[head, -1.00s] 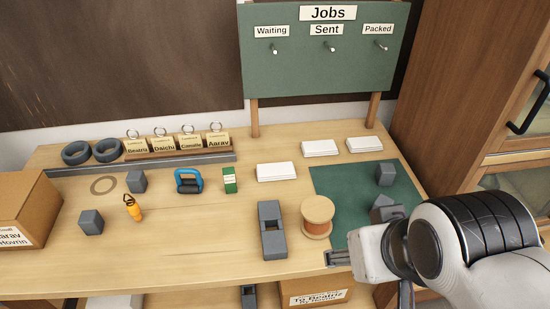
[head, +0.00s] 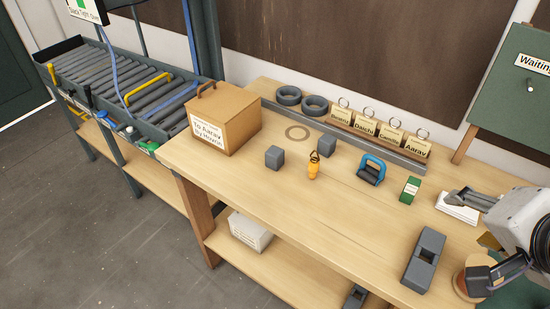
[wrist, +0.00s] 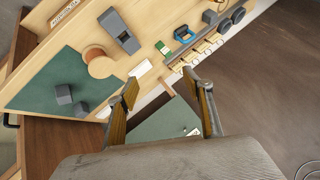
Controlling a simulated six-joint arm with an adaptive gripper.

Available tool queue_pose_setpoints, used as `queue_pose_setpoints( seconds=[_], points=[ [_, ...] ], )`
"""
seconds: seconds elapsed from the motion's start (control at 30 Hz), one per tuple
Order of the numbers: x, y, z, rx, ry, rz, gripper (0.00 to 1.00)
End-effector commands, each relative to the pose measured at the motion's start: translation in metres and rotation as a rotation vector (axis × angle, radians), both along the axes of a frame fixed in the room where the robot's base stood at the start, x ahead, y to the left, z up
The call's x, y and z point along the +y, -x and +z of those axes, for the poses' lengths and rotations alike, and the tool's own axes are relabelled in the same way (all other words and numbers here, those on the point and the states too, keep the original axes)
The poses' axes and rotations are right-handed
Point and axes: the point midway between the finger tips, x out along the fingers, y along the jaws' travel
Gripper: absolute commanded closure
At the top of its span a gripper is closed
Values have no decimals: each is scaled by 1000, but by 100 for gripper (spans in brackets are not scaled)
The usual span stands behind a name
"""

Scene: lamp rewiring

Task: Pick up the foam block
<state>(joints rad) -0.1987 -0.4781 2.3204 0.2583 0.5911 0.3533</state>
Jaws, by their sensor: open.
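Several plain dark grey blocks are in view, and I cannot tell which is foam. One block (head: 275,157) sits on the bench right of the carton, and another block (head: 326,146) stands behind the yellow-orange key-ring item (head: 313,166). In the wrist view a grey block (wrist: 63,94) and a second one (wrist: 81,109) rest close together on the green mat (wrist: 40,88). My gripper (head: 463,238) is open and empty above the right part of the bench, apart from all the blocks. In the wrist view its fingers (wrist: 165,88) are spread, with nothing between them.
A carton (head: 228,118) stands at the bench's left end, beside a roller conveyor (head: 140,85). A blue-handled clamp-like item (head: 371,170), a green box (head: 410,189), a grey slotted tool (head: 424,260) and a copper-coloured spool (head: 462,281) stand nearer my gripper. The bench's front left is clear.

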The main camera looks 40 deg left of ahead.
Motion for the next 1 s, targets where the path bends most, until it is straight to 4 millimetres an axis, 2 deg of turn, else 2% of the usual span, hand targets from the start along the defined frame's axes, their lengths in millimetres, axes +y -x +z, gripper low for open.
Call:
queue_pose_setpoints(
  seconds=[0.03,0.2,0.5,0.77,1.0],
  points=[
    [13,-12,4,-1,-47,-16,49],
    [54,-49,20,-10,-215,-92,49],
    [128,-106,41,11,-509,-239,49],
    [191,-146,48,59,-754,-380,49],
    [249,-175,44,117,-970,-525,49]
  ],
)
